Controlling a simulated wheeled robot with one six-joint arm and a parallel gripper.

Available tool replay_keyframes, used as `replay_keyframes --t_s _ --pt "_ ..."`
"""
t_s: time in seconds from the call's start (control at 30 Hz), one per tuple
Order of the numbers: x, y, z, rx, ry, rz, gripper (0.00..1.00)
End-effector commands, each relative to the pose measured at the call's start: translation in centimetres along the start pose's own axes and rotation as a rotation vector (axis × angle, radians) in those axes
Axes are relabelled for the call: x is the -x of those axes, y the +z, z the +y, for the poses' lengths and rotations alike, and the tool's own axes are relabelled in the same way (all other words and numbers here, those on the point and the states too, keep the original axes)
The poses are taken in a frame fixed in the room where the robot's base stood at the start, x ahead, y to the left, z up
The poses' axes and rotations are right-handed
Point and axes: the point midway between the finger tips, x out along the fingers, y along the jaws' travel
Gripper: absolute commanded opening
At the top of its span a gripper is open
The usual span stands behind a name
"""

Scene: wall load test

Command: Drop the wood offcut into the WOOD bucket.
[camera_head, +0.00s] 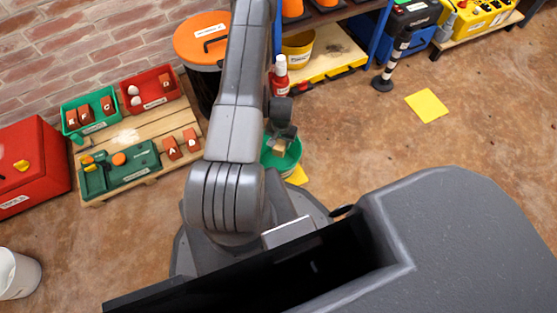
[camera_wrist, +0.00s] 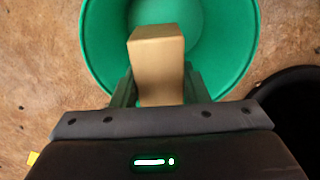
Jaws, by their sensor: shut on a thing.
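The wood offcut (camera_wrist: 157,60) is a tan block. It sits between the two fingers of my gripper (camera_wrist: 155,88), which is shut on it. In the wrist view the offcut is over the open mouth of a green bucket (camera_wrist: 96,40). The bucket's inside looks empty where I can see it, and part of it is hidden behind the offcut and gripper. In the head view the green bucket (camera_head: 285,160) stands on the floor, partly hidden by my arm and my gripper (camera_head: 281,135) above it. No label on the bucket is readable in either view.
A pallet (camera_head: 130,130) with green and red bins and lettered blocks stands at the left. An orange-lidded drum (camera_head: 203,38) and a red bottle (camera_head: 280,78) stand behind. A shelf (camera_head: 330,62) holds a yellow tub (camera_head: 298,50).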

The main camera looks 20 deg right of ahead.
Motion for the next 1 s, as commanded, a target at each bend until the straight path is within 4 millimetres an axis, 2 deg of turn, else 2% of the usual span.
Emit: replay_keyframes --t_s 0.1,0.33,0.37,0.47,0.5,0.8,0.87,1.0 --pt "-0.8 0.0 0.0 0.000 0.000 -0.001 0.16" --pt "-0.7 0.0 0.0 0.000 0.000 0.000 0.16" --pt "-0.7 0.0 0.0 0.000 0.000 0.000 0.45" --pt "-0.7 0.0 0.0 0.000 0.000 0.000 0.64" --pt "-0.7 0.0 0.0 0.000 0.000 0.000 0.66" --pt "-0.4 0.0 0.0 0.001 0.000 0.000 0.66" --pt "0.1 -0.1 0.0 0.001 0.000 0.001 0.66" --pt "2.5 -0.1 0.0 0.001 -0.001 0.003 0.66"
